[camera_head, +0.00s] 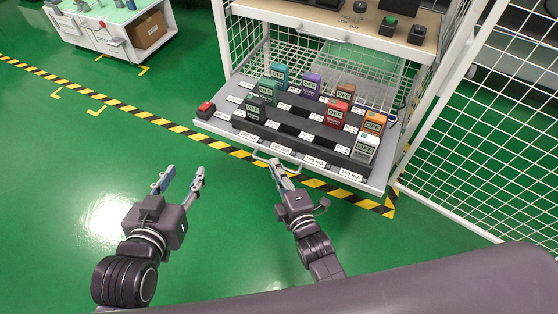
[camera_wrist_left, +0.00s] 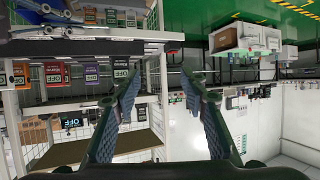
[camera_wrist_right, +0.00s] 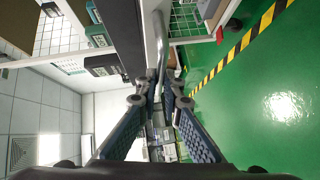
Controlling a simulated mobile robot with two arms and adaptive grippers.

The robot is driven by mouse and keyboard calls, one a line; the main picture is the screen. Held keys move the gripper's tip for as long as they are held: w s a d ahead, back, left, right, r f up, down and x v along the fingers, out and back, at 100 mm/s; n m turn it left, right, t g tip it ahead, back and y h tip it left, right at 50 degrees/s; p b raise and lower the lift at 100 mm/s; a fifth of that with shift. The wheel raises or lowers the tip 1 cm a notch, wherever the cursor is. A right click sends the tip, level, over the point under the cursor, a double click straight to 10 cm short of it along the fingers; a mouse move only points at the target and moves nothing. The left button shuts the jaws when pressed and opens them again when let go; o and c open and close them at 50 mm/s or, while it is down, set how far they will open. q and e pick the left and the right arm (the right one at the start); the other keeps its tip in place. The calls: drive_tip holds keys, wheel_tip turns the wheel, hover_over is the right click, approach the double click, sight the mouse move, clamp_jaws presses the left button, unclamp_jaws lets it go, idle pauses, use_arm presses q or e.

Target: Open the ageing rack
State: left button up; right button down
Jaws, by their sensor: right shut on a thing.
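The ageing rack is a white frame (camera_head: 225,45) with mesh sides. Its grey tray (camera_head: 375,184) stands out at the front, with rows of coloured handheld testers such as a purple one (camera_head: 311,83) and a white one (camera_head: 366,149). A metal bar handle (camera_head: 258,155) is on the tray's front edge and also shows in the right wrist view (camera_wrist_right: 176,62). My right gripper (camera_head: 277,169) is shut on this handle. My left gripper (camera_head: 182,181) is open and empty, left of the tray and apart from it; its spread fingers (camera_wrist_left: 160,88) show in the left wrist view.
A mesh door (camera_head: 470,150) stands open at the right. A small red-topped box (camera_head: 205,110) sits at the tray's left corner. An upper shelf (camera_head: 340,22) holds several devices. Black-yellow tape (camera_head: 110,103) crosses the green floor. A white cabinet (camera_head: 110,35) stands far left.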

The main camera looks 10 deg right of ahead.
use_arm(q)
drive_tip(key=shift+s+a+f, duration=0.1)
drive_tip(key=shift+s+f, duration=0.2)
drive_tip(key=shift+f, duration=0.15)
use_arm(e)
drive_tip(key=shift+s+f, duration=0.1)
drive_tip(key=shift+s, duration=0.1)
drive_tip(key=c, duration=2.1)
unclamp_jaws()
drive_tip(key=shift+s, duration=0.1)
drive_tip(key=v, duration=1.2)
drive_tip(key=shift+a, duration=0.1)
